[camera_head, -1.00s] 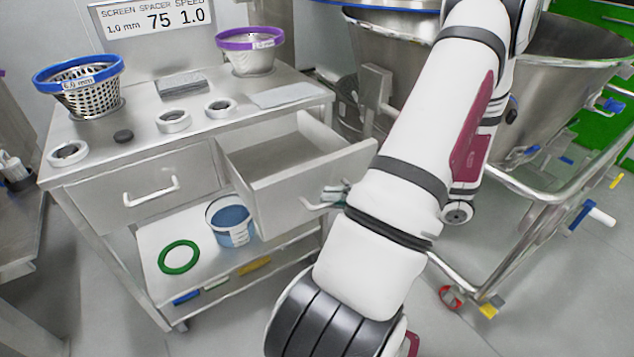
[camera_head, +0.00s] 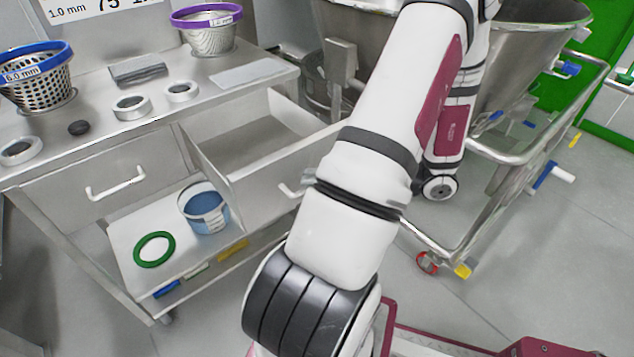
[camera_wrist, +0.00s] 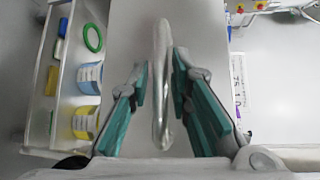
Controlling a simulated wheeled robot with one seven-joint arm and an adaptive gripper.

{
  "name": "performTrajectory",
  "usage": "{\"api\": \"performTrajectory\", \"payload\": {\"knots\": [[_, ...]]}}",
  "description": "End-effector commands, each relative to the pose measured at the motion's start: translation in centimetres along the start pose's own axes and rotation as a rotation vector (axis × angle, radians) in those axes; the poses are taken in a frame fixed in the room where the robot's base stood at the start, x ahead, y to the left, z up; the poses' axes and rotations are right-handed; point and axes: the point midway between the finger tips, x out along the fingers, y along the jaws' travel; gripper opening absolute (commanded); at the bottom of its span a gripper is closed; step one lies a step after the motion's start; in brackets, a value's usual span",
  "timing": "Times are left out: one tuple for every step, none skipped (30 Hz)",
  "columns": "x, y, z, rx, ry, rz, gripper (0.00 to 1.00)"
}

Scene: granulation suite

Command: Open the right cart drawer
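The right cart drawer (camera_head: 285,165) is pulled well out, and its inside shows empty in the head view. Its front panel (camera_wrist: 135,35) fills the middle of the wrist view. The drawer's bar handle (camera_wrist: 161,85) stands between the two teal-padded fingers of my gripper (camera_wrist: 160,80). The fingers are apart, one on each side of the handle, with a visible gap to it.
The left drawer (camera_head: 100,190) is shut. The lower shelf holds a blue tub (camera_head: 204,209) and a green ring (camera_head: 154,249). Screens and rings stand on the cart top (camera_head: 150,135). A tubular-framed trolley (camera_head: 430,240) stands to the right of my arm.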

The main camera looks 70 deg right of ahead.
Motion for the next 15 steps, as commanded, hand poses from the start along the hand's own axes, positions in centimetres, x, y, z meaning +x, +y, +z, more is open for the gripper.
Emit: {"api": "performTrajectory", "payload": {"knots": [[-0.1, 0.0, 0.0, 0.0, 0.0, 0.0, 0.19], [-0.1, 0.0, 0.0, 0.0, 0.0, 0.0, 0.19], [-0.3, 0.0, 0.0, 0.0, 0.001, 0.0, 0.19], [-0.6, 0.0, 0.0, 0.0, 0.001, 0.0, 0.19], [-0.9, 0.0, 0.0, 0.0, 0.001, 0.0, 0.19], [-1.4, 0.0, 0.0, 0.0, 0.002, -0.001, 0.19], [-1.9, 0.0, -0.1, 0.0, 0.002, 0.0, 0.19], [-2.4, 0.0, -0.1, 0.0, 0.002, 0.001, 0.19], [-3.1, 0.0, 0.0, 0.0, 0.003, 0.0, 0.19], [-3.8, 0.0, -0.1, -0.001, 0.004, 0.0, 0.19], [-4.4, 0.1, -0.1, -0.001, 0.003, 0.001, 0.19], [-5.3, 0.1, 0.0, 0.0, 0.004, 0.001, 0.19], [-5.9, 0.1, -0.1, -0.001, 0.004, 0.001, 0.19], [-6.5, 0.1, -0.1, -0.001, 0.003, 0.001, 0.19], [-7.3, 0.1, -0.1, 0.0, 0.003, 0.001, 0.19]]}}
